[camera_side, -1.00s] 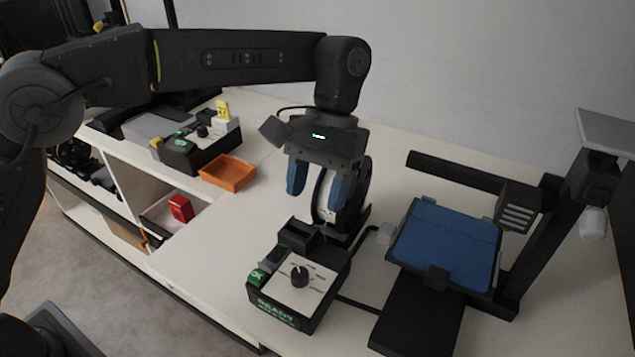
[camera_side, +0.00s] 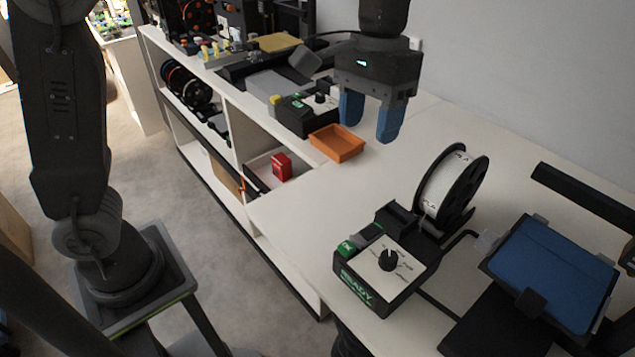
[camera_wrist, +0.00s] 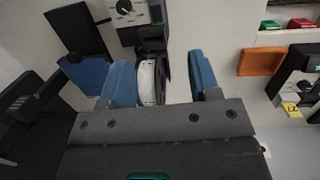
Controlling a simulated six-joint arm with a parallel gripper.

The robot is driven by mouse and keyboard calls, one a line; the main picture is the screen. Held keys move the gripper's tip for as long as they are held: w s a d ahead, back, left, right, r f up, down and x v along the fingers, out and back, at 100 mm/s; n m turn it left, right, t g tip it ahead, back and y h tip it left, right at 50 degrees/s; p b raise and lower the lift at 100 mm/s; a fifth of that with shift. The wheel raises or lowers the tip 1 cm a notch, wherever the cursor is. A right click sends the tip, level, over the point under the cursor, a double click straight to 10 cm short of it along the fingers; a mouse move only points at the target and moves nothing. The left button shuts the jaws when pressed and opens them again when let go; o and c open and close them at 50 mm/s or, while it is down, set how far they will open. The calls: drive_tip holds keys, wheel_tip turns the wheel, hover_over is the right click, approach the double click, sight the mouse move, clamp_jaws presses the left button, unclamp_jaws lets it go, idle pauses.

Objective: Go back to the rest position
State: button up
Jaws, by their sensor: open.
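My gripper (camera_side: 369,118) is open and empty, its two blue fingers pointing down above the white bench. In the side view it hangs behind and to the left of the white filament spool (camera_side: 452,188), clear of it. In the wrist view the fingers of my gripper (camera_wrist: 163,84) are spread apart, with the spool (camera_wrist: 147,80) seen below between them. The spool stands upright on its black holder behind the control box (camera_side: 385,272), which has a dial and a green READY label.
A printer with a blue bed (camera_side: 556,270) stands at the right. An orange tray (camera_side: 337,144) lies on the bench left of my gripper, beside a second control box (camera_side: 308,113). A red box (camera_side: 281,167) sits on a shelf. The bench front middle is clear.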

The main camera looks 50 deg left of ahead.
drive_tip(key=s+a+f+t, duration=0.2)
drive_tip(key=s+a+t, duration=0.1)
drive_tip(key=s+a, duration=0.4)
drive_tip(key=s+a+f+t+y, duration=0.1)
drive_tip(key=s+a+f+t, duration=0.1)
drive_tip(key=s+a+t, duration=0.2)
drive_tip(key=s+a, duration=0.3)
drive_tip(key=s, duration=0.2)
drive_tip(key=shift+a+f, duration=0.25)
drive_tip(key=shift+a, duration=0.05)
drive_tip(key=shift+w, duration=0.1)
drive_tip(key=shift+c, duration=0.3)
idle(0.9)
